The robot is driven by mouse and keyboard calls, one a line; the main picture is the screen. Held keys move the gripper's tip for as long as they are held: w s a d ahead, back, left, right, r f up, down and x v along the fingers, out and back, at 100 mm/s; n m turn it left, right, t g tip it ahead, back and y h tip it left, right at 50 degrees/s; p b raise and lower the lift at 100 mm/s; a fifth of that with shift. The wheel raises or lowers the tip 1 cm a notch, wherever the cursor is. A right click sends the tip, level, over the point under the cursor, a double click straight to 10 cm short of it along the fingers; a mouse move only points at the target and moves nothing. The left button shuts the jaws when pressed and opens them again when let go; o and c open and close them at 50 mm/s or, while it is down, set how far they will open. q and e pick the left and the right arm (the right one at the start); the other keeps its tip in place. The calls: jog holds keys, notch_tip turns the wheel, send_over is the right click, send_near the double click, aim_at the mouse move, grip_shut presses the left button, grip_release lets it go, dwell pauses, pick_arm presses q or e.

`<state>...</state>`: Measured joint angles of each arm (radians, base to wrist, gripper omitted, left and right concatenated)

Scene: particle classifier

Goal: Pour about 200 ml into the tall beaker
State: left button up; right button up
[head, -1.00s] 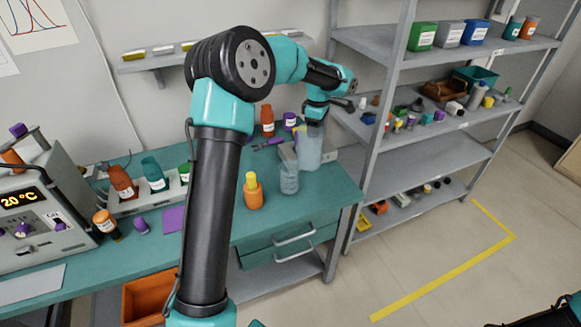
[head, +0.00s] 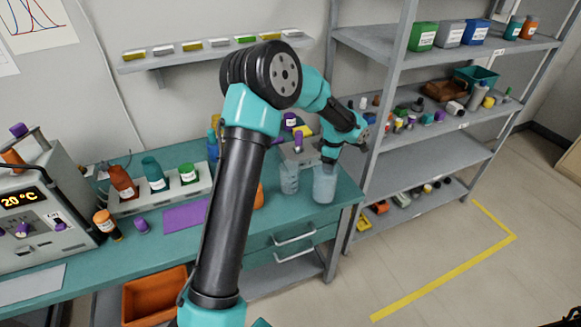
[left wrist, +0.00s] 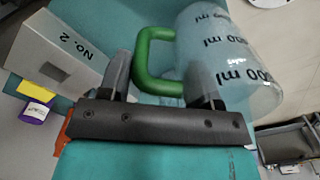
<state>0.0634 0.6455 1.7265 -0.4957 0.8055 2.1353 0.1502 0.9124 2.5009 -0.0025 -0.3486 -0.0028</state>
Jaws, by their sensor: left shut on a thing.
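My left gripper (head: 328,158) is shut on the green handle (left wrist: 141,62) of a clear measuring jug (head: 325,185). In the left wrist view the jug's wall (left wrist: 235,60) carries black ml marks. In the head view the jug looks upright near the bench's right end; I cannot tell whether it touches the bench. A second clear beaker (head: 289,178) stands upright on the bench just left of it. The liquid levels are too small to read. My right gripper is out of view.
A grey block labelled No. 2 (left wrist: 50,55) stands behind the vessels. A rack (head: 150,203) with several bottles, a purple mat (head: 185,215) and a heater unit (head: 35,200) are to the left. Shelving (head: 450,155) stands right of the bench.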

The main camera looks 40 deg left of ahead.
pick_arm(q)
jog(key=shift+a+r, duration=0.1)
jog(key=shift+s+a+r+t+h, duration=0.25)
jog(key=shift+a+h, duration=0.35)
jog(key=shift+h, duration=0.35)
jog(key=shift+s+a+r+t+h, duration=0.1)
jog(key=shift+a+t+h, duration=0.25)
jog(key=shift+a+h, duration=0.45)
jog(key=shift+d, duration=0.15)
